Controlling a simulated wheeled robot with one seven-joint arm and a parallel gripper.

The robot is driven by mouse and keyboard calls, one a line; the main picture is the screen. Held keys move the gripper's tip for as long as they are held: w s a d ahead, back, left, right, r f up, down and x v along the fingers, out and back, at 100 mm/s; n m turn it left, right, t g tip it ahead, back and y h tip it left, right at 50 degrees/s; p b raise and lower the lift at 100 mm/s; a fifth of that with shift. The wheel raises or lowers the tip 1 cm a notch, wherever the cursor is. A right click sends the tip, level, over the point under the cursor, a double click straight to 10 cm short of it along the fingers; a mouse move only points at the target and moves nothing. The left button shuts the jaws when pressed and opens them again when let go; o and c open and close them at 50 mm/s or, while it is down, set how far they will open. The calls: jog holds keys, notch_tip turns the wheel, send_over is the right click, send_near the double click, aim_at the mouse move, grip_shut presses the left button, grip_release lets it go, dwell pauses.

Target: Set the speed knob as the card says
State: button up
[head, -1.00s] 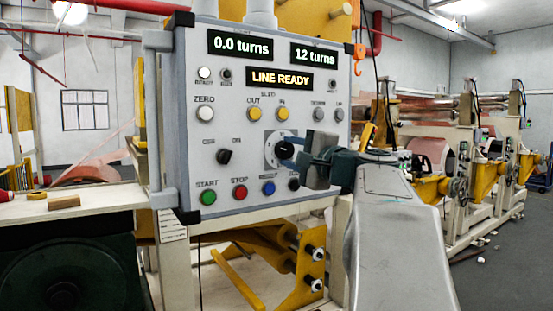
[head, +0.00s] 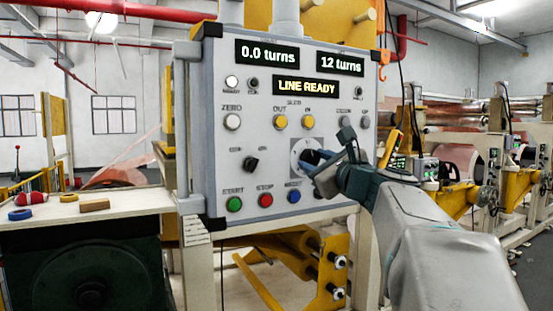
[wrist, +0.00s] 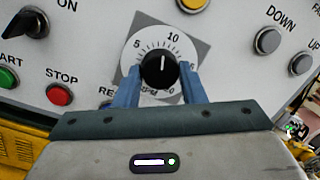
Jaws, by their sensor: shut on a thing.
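The speed knob (wrist: 160,72) is black and round with a white pointer line, on a white dial printed with numbers. In the wrist view its pointer lies between 5 and 10, nearer the 10. My gripper (wrist: 159,78) has a blue finger on each side of the knob and is shut on it. In the head view my gripper (head: 318,170) reaches in from the right and covers much of the dial (head: 300,150). I cannot make out a card with a setting in either view.
The grey control panel (head: 215,150) carries several buttons and a black selector (head: 251,164) left of the dial. Its displays read 0.0 turns (head: 267,54), 12 turns (head: 340,64) and LINE READY (head: 306,87). A bench (head: 140,205) with small items stands at left.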

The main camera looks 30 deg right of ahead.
jog(key=shift+m+h+p, duration=0.3)
jog(key=shift+m+p, duration=0.3)
jog(key=shift+m, duration=1.2)
jog(key=o, duration=1)
jog(key=shift+s, duration=0.1)
jog(key=s, duration=0.4)
jog(key=s+f+b, duration=0.1)
jog(key=s, duration=0.8)
jog(key=shift+s+a+f+b, duration=0.25)
jog(key=shift+s+a+b, duration=0.05)
jog(key=shift+a, duration=0.1)
jog(key=shift+w+f, duration=0.1)
